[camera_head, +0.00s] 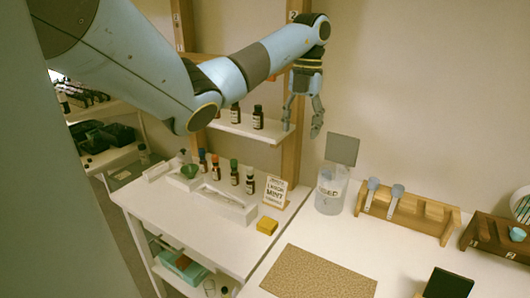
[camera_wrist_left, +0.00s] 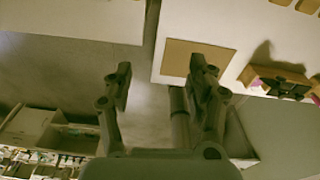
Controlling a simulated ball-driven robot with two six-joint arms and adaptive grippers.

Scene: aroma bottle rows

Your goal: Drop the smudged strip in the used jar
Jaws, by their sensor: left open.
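The used jar (camera_head: 330,193) is a clear jar with a "USED" label, standing on the white table near the wall; a grey square plate (camera_head: 342,150) stands up at its top. I cannot make out the smudged strip for certain; a long white tray (camera_head: 232,210) on the left table holds thin pale items too small to tell apart. My left gripper (camera_head: 302,126) is open and empty, high up by the shelf post, above and left of the jar. In the left wrist view its fingers (camera_wrist_left: 160,82) are apart with nothing between them. My right gripper is not in view.
Small dropper bottles (camera_head: 234,172) and a sign (camera_head: 275,192) stand behind the tray; a yellow block (camera_head: 267,225) lies nearby. A wooden rack (camera_head: 408,213) is right of the jar. A brown mat (camera_head: 318,274) lies in front. More bottles stand on the shelf (camera_head: 250,128).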

